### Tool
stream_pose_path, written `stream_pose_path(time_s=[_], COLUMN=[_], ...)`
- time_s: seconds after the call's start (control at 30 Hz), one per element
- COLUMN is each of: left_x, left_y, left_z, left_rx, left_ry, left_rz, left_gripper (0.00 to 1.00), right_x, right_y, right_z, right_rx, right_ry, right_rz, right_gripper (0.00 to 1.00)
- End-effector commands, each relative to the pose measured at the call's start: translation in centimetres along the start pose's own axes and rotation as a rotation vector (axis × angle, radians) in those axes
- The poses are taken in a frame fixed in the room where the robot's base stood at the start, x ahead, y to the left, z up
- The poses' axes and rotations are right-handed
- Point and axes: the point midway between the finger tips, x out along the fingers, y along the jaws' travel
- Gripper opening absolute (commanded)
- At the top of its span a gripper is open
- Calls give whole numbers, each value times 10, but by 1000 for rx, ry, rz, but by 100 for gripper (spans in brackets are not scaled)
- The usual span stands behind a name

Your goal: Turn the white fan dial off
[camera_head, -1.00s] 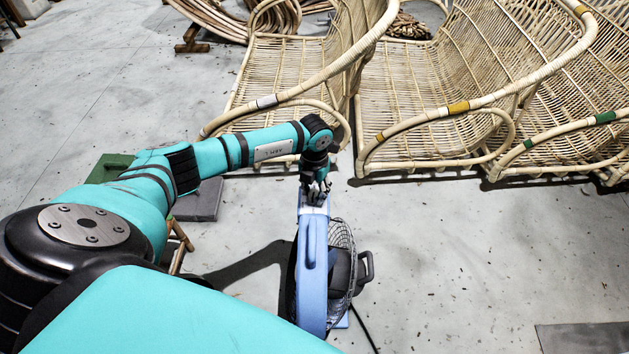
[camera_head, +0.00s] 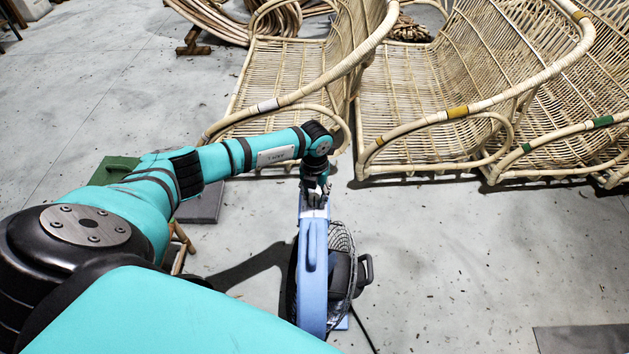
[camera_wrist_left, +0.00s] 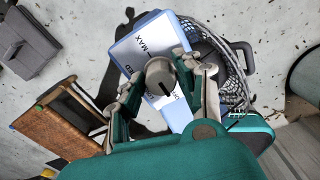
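The blue fan (camera_head: 312,270) stands on the floor with its cage facing right. My left gripper (camera_head: 316,196) is over the top of the fan. In the wrist view, its fingers (camera_wrist_left: 162,70) stand apart on either side of the dial, very close to it; contact is not clear. In the head view the dial is hidden by the gripper. My right gripper is not in view.
Rattan chairs (camera_head: 430,110) stand just beyond the fan. A small brown stool (camera_wrist_left: 55,122) stands near the fan. A dark flat plate (camera_head: 585,339) lies at the front right. The fan's cord runs along the floor. The floor right of the fan is clear.

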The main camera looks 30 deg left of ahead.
Motion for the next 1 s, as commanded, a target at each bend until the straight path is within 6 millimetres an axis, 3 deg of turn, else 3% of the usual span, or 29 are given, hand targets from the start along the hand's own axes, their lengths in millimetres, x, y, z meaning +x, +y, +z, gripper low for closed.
stream_pose_path(time_s=[0.03, 0.13, 0.47, 0.57, 1.0], left_x=[-1, 0, -4, -15, -102], left_y=[0, 0, 0, 1, 0], left_z=[0, 0, 0, 1, 1], left_rx=[0, 0, 1, 1, 1], left_ry=[-1, 0, 0, -2, -2], left_rz=[-1, 0, 0, 0, 0], left_gripper=[42, 55, 55, 55, 55], right_x=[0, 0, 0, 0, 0], right_y=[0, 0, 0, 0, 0], right_z=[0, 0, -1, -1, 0], right_rx=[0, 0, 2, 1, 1], right_ry=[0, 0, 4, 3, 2], right_rz=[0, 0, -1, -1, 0], right_gripper=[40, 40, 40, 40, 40])
